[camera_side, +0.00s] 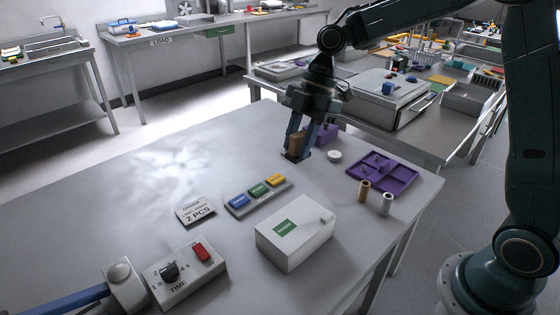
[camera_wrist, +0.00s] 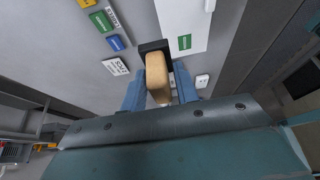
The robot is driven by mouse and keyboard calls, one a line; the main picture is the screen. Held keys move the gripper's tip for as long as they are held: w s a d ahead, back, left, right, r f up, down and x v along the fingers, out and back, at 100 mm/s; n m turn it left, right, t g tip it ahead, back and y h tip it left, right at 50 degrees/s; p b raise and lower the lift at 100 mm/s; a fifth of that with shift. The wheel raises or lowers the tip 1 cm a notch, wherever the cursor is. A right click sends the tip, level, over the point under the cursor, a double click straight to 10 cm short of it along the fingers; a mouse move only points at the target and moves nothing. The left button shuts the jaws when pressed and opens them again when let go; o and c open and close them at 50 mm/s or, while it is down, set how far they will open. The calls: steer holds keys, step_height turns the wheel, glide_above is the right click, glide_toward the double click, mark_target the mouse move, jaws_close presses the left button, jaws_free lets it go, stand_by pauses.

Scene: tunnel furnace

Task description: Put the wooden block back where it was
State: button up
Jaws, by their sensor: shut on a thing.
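The wooden block (camera_side: 295,143) is a tan-brown upright piece between the two blue fingers of my gripper (camera_side: 299,152), at the far part of the grey table. My gripper is shut on it and points down. In the wrist view the block (camera_wrist: 158,76) shows between the fingers of my gripper (camera_wrist: 160,85), with a dark piece (camera_wrist: 154,47) at its far end. I cannot tell whether that dark piece is a holder or part of the fingertips. The block's lower end is close to the table; whether it touches is unclear.
A purple block (camera_side: 328,134) and a white disc (camera_side: 334,156) are close to my gripper on the right.

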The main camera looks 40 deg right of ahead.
steer(key=w+d+r, duration=0.1)
steer(key=d+r, duration=0.2)
steer(key=d, duration=0.9)
steer(key=shift+w+h, duration=0.3)
steer(key=shift+w, duration=0.05)
step_height(320, 180, down, 16)
steer(key=shift+r, duration=0.2)
steer(key=shift+f, duration=0.1)
steer(key=shift+f, duration=2.05)
steer(key=shift+f, duration=0.15)
steer(key=o, duration=0.9)
